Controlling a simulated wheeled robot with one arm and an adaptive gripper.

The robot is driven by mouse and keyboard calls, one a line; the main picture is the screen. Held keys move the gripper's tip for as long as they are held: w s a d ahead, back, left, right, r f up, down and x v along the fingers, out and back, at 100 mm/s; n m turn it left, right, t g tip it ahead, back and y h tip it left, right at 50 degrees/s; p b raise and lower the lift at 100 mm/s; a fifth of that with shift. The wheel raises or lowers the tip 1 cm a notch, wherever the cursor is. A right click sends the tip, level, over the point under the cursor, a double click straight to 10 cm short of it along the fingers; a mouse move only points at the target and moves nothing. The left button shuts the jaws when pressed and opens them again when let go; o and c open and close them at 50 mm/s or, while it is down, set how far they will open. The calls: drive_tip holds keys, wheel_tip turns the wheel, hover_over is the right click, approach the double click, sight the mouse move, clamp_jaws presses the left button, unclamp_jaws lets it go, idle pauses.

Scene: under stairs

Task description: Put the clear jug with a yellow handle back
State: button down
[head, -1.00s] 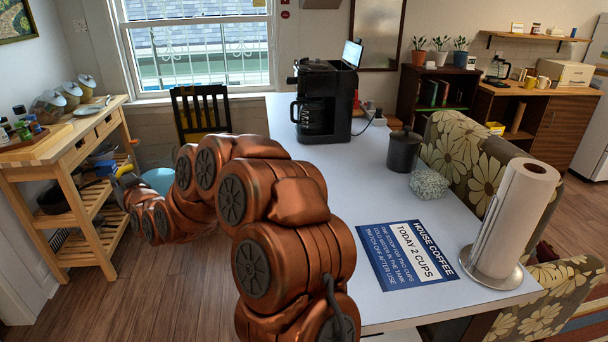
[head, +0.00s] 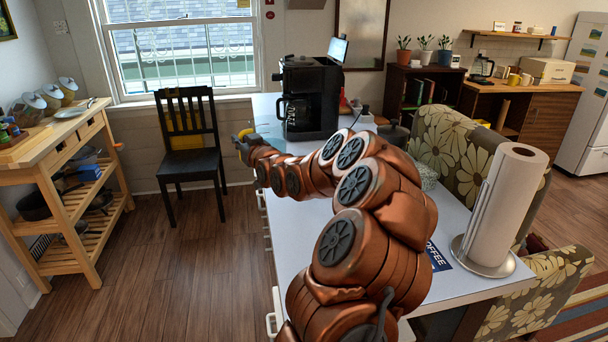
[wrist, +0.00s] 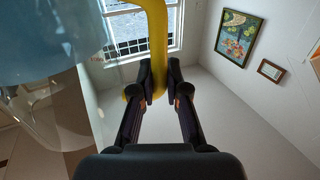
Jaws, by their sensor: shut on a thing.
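The clear jug with its bluish contents fills the upper left of the wrist view (wrist: 50,50). Its yellow handle (wrist: 158,40) runs down between the fingertips. My gripper (wrist: 157,82) is shut on this handle and holds the jug. In the head view my gripper (head: 243,146) is at the far end of my arm, near the left edge of the white table. There the jug (head: 270,140) shows only as a pale bluish shape, partly hidden behind my arm. I cannot tell whether it touches the table.
A black coffee maker (head: 310,95) stands on the white table (head: 262,106) just beyond the jug. A black chair (head: 188,150) is left of the table. A paper towel roll (head: 505,205) stands at the front right. A wooden shelf cart (head: 75,205) is at the left.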

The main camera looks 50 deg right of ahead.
drive_tip(key=s+d+f+m+g+h+b, duration=0.1)
drive_tip(key=s+d+f+m+h, duration=0.1)
drive_tip(key=s+d, duration=1.3)
drive_tip(key=shift+d+m+g+h+b, duration=0.3)
drive_tip(key=shift+d+h+b, duration=0.15)
drive_tip(key=shift+h, duration=0.45)
drive_tip(key=w+f+p, duration=0.2)
drive_tip(key=w, duration=0.6)
drive_tip(key=w+f+p, duration=0.2)
drive_tip(key=w, duration=0.6)
drive_tip(key=shift+f, duration=0.35)
drive_tip(key=c, duration=1.2)
unclamp_jaws()
drive_tip(key=shift+f+p, duration=0.15)
drive_tip(key=shift+p, duration=0.45)
